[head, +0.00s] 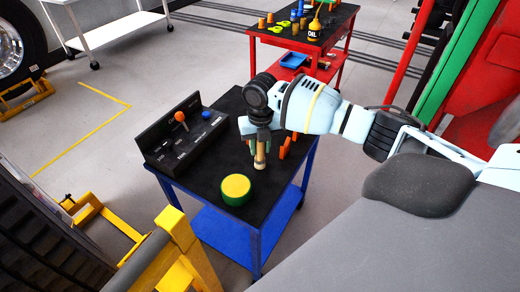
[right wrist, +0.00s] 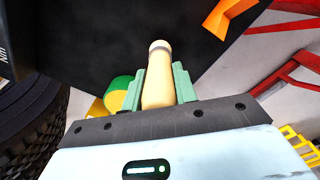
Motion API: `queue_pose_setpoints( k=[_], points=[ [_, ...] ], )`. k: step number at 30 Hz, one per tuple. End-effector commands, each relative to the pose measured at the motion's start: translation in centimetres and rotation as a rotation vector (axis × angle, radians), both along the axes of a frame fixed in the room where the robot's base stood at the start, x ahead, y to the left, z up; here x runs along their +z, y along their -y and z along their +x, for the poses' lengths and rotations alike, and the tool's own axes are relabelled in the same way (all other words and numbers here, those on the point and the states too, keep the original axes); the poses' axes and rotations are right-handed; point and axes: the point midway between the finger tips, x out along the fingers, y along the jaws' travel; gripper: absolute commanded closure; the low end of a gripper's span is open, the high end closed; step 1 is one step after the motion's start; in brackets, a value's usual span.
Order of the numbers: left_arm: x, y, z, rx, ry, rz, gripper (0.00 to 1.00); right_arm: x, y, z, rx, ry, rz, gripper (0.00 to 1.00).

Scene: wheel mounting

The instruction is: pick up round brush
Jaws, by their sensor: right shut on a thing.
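The round brush, seen as a pale beige cylindrical handle (head: 260,159), hangs below my right gripper (head: 259,142) over the black top of the blue cart (head: 205,180). In the right wrist view, the handle (right wrist: 158,80) stands between the two green fingers of my right gripper (right wrist: 160,86), which is shut on it. The bristles cannot be made out. I cannot tell whether its lower end touches the cart top. My left gripper is not in view.
A green tin with a yellow top (head: 236,188) stands at the cart's front. A black tool holder (head: 185,132) lines the left side. Orange parts (head: 286,147) lie at the right. A red cart (head: 300,40) stands behind; large tyres (head: 40,235) stand left.

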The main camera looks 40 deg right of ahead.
Motion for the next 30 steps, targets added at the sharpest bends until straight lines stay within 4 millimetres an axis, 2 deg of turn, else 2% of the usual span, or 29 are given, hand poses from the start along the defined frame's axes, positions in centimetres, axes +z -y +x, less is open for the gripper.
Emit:
queue_pose_setpoints(
  k=[6,13,18,30],
  points=[
    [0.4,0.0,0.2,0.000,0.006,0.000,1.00,4.4,0.0,0.1,0.002,0.007,0.001,0.94],
    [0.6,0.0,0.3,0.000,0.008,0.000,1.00,7.7,0.0,0.1,0.000,0.004,0.001,0.94],
    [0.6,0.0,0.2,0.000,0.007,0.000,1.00,8.6,0.0,0.0,0.000,0.003,0.001,0.94],
    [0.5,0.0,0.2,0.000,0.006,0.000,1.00,8.6,0.0,0.0,0.000,0.001,0.001,0.94]
  ],
)
